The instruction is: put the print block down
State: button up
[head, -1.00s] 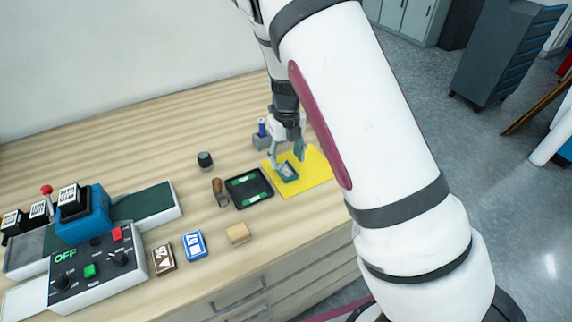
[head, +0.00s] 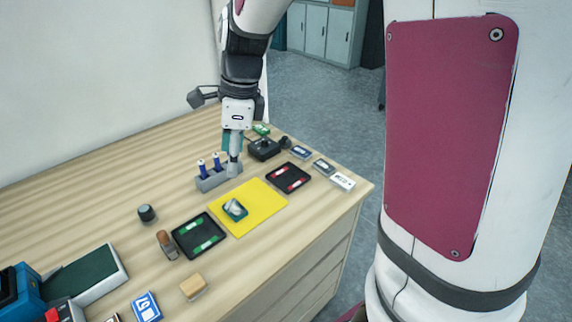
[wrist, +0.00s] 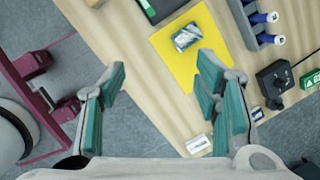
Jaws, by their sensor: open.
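The print block (head: 235,210) is a small dark-green piece with a silvery-white top. It lies on the yellow mat (head: 264,203) and nothing holds it. In the wrist view the print block (wrist: 187,37) shows on the yellow mat (wrist: 184,68), beyond the fingertips. My gripper (head: 232,150) is raised, apart from the block. In the head view it appears over the grey holder behind the mat. In the wrist view my gripper (wrist: 162,85) has its teal-padded fingers spread wide with nothing between them.
A black tray with green pieces (head: 186,241) lies left, another with red pieces (head: 290,189) right. A wooden-handled tool (head: 166,243) and a wooden block (head: 193,286) are near. The table's back left is clear.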

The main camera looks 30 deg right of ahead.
jog(key=s+r+n+t, duration=0.1)
jog(key=s+r+n, duration=0.2)
jog(key=s+n, duration=0.3)
jog(key=s+d+r+n+t+h, duration=0.1)
jog(key=s+r+n, duration=0.2)
jog(key=s+n, duration=0.4)
jog(key=s+r+n+t+h, duration=0.1)
jog(key=s+r+n+t, duration=0.1)
jog(key=s+n, duration=0.4)
jog(key=r+n, duration=0.1)
jog(key=n, duration=0.2)
jog(key=shift+s+d+r+n, duration=0.15)
jog(key=shift+s+r+n, duration=0.1)
jog(key=shift+r+n, duration=0.05)
